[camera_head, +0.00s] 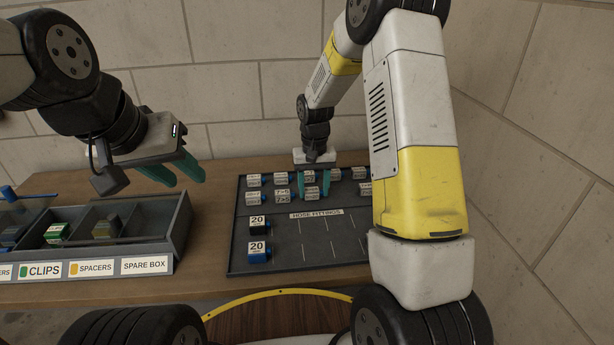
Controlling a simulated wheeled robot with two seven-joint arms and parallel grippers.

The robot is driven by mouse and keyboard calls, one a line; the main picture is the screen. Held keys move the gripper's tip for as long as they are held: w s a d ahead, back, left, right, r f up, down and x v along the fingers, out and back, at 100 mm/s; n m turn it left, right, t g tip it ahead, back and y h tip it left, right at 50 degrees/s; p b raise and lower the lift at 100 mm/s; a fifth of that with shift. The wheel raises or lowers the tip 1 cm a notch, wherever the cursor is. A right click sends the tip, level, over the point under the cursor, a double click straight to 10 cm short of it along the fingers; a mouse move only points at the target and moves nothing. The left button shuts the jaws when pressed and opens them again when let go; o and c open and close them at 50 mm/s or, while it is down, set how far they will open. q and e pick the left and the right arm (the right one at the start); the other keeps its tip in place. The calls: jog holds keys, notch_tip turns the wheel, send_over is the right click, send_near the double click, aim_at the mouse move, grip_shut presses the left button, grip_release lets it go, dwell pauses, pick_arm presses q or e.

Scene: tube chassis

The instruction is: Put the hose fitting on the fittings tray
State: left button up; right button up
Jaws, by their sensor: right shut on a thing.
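The dark fittings tray (342,244) lies on the table, with a "HOSE FITTINGS" label across its middle and marked slots in front. Several small fittings with white labels stand in rows on its back half. Two blue fittings labelled 20, one nearer (258,253) and one behind it (259,225), stand in its left column. My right gripper (314,186) points down over the back rows, shut on a white-labelled hose fitting (310,191). I cannot tell whether this fitting touches the tray. My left gripper (179,172) is open and empty above the table, left of the tray.
A divided bin (180,235) labelled clips, spacers and spare box stands on the left, with small parts inside. A strip of bare table (213,215) separates it from the tray. My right arm hides the tray's right side. A block wall stands behind.

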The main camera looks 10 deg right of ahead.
aim_at(314, 191)
jog(key=o, duration=1.4)
notch_tip(314, 191, up, 12)
jog(key=s+d+r+t+y, duration=0.1)
jog(key=s+d+r+t, duration=0.15)
jog(key=s+r, duration=0.75)
jog(key=shift+s+d+r+n+t+y, duration=0.15)
jog(key=shift+s+r+t, duration=0.4)
jog(key=shift+s, duration=2)
jog(key=shift+s+a+r+n+t+y, duration=0.1)
jog(key=shift+s+r+t+y, duration=0.45)
jog(key=shift+s, duration=2.05)
jog(key=shift+s+d+r+n+t+h, duration=0.1)
jog(key=shift+s+r+t, duration=0.45)
jog(key=shift+s, duration=2)
jog(key=shift+f, duration=0.25)
